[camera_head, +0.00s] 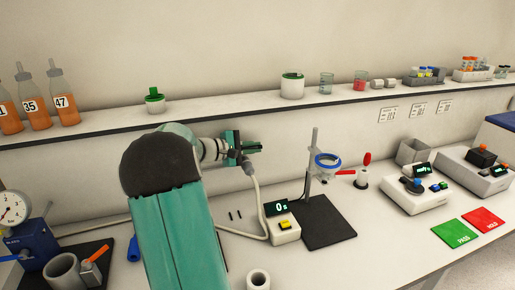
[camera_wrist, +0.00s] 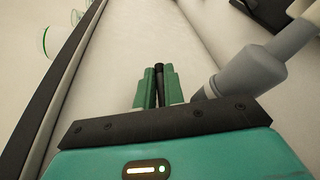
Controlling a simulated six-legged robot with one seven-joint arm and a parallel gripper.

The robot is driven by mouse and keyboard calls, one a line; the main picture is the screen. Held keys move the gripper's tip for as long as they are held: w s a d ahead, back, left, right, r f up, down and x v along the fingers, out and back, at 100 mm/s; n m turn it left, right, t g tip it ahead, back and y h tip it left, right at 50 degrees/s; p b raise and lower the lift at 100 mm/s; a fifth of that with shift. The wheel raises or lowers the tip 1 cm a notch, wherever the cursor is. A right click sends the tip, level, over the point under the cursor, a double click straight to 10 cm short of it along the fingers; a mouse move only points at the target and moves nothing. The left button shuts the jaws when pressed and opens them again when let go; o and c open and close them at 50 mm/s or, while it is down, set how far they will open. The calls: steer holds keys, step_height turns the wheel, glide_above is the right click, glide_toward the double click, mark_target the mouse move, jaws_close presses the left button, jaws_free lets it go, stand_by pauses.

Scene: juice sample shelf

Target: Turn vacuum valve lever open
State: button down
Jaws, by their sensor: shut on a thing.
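My gripper (camera_head: 243,149) is at the back wall, just below the shelf. In the wrist view its green fingers (camera_wrist: 158,87) are shut on a thin black rod (camera_wrist: 159,72) that stands up between them. I cannot tell whether this rod belongs to a valve. A grey cylindrical fitting (camera_wrist: 248,72) lies close to the right of the fingers. In the head view a pale hose (camera_head: 260,195) runs from near my gripper down to the bench.
A shelf edge (camera_head: 300,102) runs just above my gripper. A ring stand (camera_head: 313,160) with a blue ring and a timer box (camera_head: 286,230) stand to the right. A blue gauge unit (camera_head: 28,243) is at far left.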

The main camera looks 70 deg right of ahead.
steer(key=shift+r, duration=0.1)
steer(key=c, duration=1.8)
jaws_free()
steer(key=v, duration=1.4)
steer(key=shift+d, duration=0.1)
steer(key=shift+o, duration=0.5)
